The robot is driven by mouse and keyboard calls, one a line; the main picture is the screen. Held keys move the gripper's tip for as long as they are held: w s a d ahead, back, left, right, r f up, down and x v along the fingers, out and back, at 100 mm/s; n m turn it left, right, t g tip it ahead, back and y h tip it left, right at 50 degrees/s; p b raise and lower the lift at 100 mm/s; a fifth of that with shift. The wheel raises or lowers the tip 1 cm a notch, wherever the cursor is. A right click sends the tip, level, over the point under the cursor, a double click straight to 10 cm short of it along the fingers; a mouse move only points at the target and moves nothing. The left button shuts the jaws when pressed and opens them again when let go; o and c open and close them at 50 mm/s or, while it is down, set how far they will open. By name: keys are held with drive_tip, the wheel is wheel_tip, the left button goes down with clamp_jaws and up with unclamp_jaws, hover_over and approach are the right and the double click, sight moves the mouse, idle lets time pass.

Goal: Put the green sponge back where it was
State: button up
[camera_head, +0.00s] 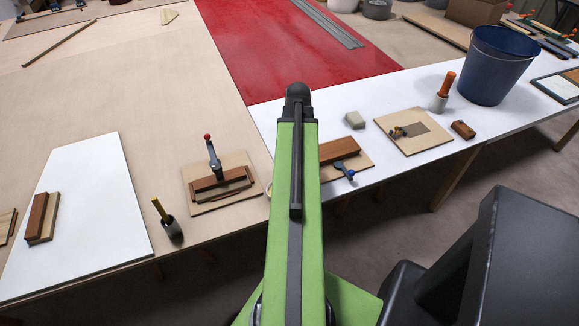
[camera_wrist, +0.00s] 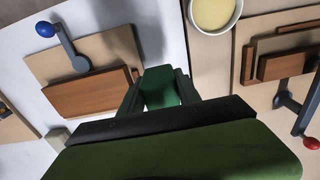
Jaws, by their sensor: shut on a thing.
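The green sponge (camera_wrist: 160,88) shows in the wrist view between the two fingers of my gripper (camera_wrist: 159,92), which is shut on it. Below it lie the white table top (camera_wrist: 95,18) and the edge of a board; I cannot tell whether the sponge touches a surface. In the head view my green arm hides both gripper and sponge.
A board with a blue-knobbed clamp (camera_wrist: 70,50) and a brown block (camera_wrist: 92,93) is left of the sponge; a red-knobbed clamp fixture (camera_head: 215,165) stands left of my arm. A bowl (camera_wrist: 213,14) of yellow stuff is close. A blue bucket (camera_head: 495,65) and grey block (camera_head: 355,120) stand right.

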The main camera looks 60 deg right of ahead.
drive_tip(key=w+f, duration=0.1)
drive_tip(key=w+f+b, duration=0.1)
drive_tip(key=w, duration=0.1)
drive_tip(key=shift+w+d, duration=0.15)
drive_tip(key=shift+w, duration=0.05)
wheel_tip(320, 180, down, 4)
drive_tip(key=b, duration=0.4)
drive_tip(key=shift+f, duration=0.25)
drive_tip(key=shift+r, duration=0.25)
drive_tip(key=shift+f, duration=0.2)
drive_tip(key=o, duration=1.2)
wheel_tip(320, 180, up, 12)
drive_tip(key=p, duration=1.2)
drive_tip(key=shift+r, duration=0.2)
